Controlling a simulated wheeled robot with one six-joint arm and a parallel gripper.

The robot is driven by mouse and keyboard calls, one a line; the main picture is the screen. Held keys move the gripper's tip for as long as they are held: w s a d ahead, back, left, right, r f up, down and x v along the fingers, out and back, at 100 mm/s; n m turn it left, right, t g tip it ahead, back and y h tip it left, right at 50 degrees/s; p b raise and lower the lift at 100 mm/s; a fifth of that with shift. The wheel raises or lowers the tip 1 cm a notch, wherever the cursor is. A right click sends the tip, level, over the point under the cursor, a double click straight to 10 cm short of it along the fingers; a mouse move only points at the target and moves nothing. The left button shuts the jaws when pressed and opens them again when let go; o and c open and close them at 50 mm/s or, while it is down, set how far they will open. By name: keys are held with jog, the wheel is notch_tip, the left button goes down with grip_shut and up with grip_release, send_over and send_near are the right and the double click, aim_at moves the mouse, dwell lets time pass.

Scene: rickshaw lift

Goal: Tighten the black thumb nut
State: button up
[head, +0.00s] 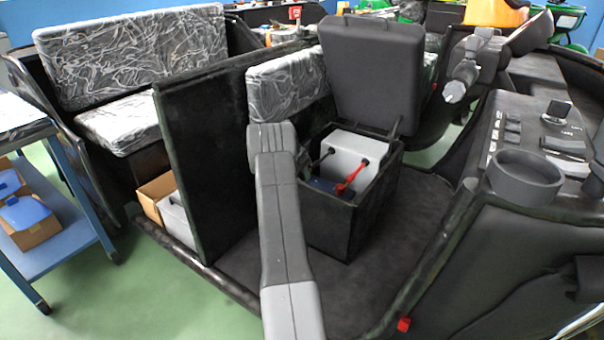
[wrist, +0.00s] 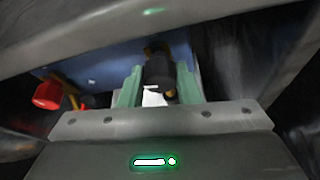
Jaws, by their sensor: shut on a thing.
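In the wrist view my gripper (wrist: 158,88) has its two green fingers on either side of a dark, upright piece that looks like the black thumb nut (wrist: 158,66). The fingers are shut on it. A white patch and a small yellowish part show at its lower end. A blue panel (wrist: 100,72) lies behind it. In the head view my grey arm stands in front of the open black box (head: 335,222), and the gripper and nut are hidden there.
A red knob (wrist: 47,95) sits left of the fingers, with smaller red and yellow parts beside it. In the box are a grey unit (head: 352,150) and a red cable (head: 350,178). The seat lid (head: 372,75) stands open behind.

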dwell(0.3)
jog(key=o, duration=1)
jog(key=shift+r, duration=0.15)
jog(key=p+v, duration=0.2)
jog(key=v, duration=1.1)
jog(key=shift+s+a+r, duration=0.1)
jog(key=shift+a+r, duration=0.05)
jog(key=shift+r, duration=0.1)
